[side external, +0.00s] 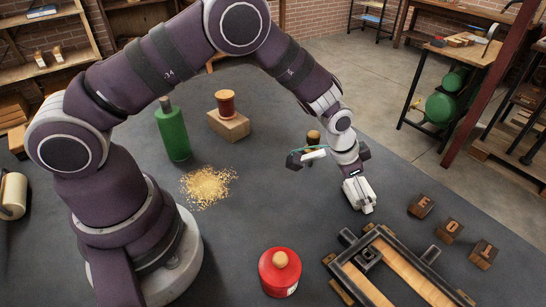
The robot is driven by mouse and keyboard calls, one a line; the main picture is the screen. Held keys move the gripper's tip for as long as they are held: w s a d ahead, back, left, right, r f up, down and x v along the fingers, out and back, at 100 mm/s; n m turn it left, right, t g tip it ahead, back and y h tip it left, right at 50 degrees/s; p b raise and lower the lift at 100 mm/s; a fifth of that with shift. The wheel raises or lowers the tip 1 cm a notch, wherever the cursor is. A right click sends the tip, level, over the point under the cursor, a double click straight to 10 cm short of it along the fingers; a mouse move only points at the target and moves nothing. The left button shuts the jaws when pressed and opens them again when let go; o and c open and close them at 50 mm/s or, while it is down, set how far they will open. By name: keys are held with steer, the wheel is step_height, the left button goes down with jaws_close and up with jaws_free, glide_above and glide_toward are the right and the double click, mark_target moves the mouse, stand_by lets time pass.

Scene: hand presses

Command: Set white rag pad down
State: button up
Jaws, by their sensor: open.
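My gripper (361,204) points down over the grey table, right of the middle in the side external view. It is open, with its pale fingers low, close to the tabletop. I cannot make out the white rag pad as a separate thing; the pale shape at the gripper's end may be only the fingers or may include the pad. Whether anything there touches the table is too small to tell.
A wooden press frame (408,283) and a red tin (279,274) lie in front. Letter blocks (449,231) are at right. A green bottle (172,134), a red spool on a wooden block (229,126) and yellow shavings (207,186) are left. A wooden-knobbed object (313,136) stands behind my wrist.

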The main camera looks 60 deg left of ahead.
steer(key=v, duration=1.2)
steer(key=s+a+r+n+y, duration=0.1)
steer(key=s+a+r+n, duration=0.1)
steer(key=s+a+r, duration=0.2)
steer(key=s+a+r+n+t, duration=0.1)
steer(key=s+a+r, duration=0.3)
steer(key=s, duration=0.7)
steer(key=shift+r+n+y, duration=0.4)
steer(key=shift+r+n, duration=0.25)
steer(key=shift+n, duration=0.05)
steer(key=shift+a, duration=0.15)
